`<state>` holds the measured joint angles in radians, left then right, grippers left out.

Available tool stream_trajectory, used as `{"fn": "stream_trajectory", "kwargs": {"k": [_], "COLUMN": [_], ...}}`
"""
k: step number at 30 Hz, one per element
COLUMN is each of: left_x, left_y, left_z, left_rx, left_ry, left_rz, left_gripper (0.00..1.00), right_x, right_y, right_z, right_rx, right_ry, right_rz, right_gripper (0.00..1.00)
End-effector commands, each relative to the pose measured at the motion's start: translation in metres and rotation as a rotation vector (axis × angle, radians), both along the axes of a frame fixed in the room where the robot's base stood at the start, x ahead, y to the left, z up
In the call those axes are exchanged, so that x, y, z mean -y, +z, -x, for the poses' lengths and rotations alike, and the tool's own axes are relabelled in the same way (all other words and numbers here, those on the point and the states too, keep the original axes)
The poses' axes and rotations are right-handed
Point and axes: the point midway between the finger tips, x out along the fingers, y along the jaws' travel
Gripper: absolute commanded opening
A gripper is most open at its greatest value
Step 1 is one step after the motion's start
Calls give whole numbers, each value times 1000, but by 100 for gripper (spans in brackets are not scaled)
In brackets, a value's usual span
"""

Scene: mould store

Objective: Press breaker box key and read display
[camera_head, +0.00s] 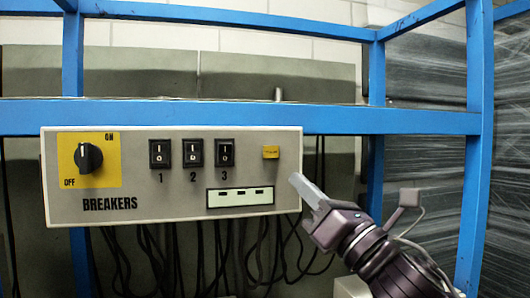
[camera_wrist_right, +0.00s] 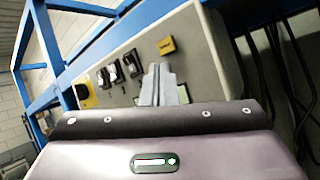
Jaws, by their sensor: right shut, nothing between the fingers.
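The beige breaker box (camera_head: 135,180) hangs on a blue rack in the head view, with a black rotary knob (camera_head: 88,157) on a yellow plate marked ON and OFF. Three black rocker switches (camera_head: 193,153) are numbered 1 to 3. A small yellow key (camera_head: 270,152) sits at upper right, its lettering too small to read. The display (camera_head: 240,196) below it shows three dark dashes. My right gripper (camera_head: 297,180) is shut and empty, below and right of the key. In the right wrist view the fingertips (camera_wrist_right: 158,70) lie below the yellow key (camera_wrist_right: 166,45). My left gripper is not in view.
The blue rack beam (camera_head: 380,121) runs along the box's top edge, and a blue post (camera_head: 478,150) stands at right. Dark cables (camera_head: 180,260) hang below and behind the box. Wrapped goods (camera_head: 425,80) stand behind at right.

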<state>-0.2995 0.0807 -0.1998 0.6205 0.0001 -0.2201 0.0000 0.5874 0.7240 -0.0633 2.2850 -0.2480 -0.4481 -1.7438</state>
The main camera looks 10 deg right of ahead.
Motion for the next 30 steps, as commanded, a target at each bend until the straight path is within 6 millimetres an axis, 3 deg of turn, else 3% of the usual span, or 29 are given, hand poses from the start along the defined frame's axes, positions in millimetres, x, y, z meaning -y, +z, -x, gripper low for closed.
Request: {"fn": "stream_trajectory", "kwargs": {"k": [3, 10, 22, 30], "left_x": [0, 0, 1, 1], "left_y": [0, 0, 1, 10], "left_z": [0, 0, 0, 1], "left_rx": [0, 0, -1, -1], "left_ry": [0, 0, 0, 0], "left_rz": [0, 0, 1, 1], "left_gripper": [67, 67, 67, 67], "right_x": [-11, -20, -20, -21], "right_y": [24, 40, 41, 43], "right_z": [26, 47, 45, 16], "right_rx": [112, 202, 202, 200], "right_ry": [-23, -48, -48, -46], "right_rz": [105, 190, 190, 186], "right_gripper": [0, 0, 0, 0]}}
